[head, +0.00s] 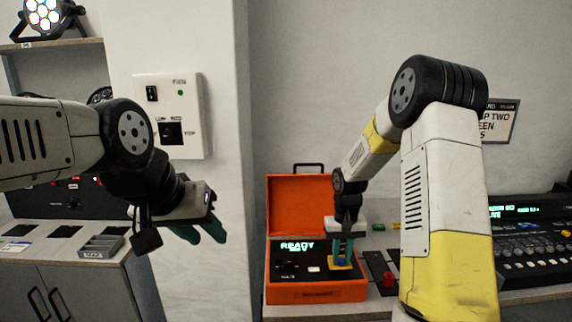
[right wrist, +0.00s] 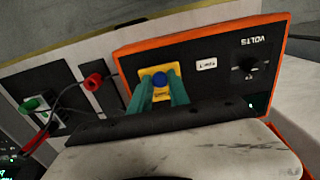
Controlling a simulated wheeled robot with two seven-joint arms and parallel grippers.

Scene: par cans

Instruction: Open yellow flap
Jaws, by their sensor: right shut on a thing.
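The yellow flap (head: 332,267) is a small yellow square on the panel of an orange case (head: 318,291) with its lid raised.
A mixing console (head: 530,240) is further right. A wall switch panel (head: 170,115) and a grey tray (head: 101,247) are at left.

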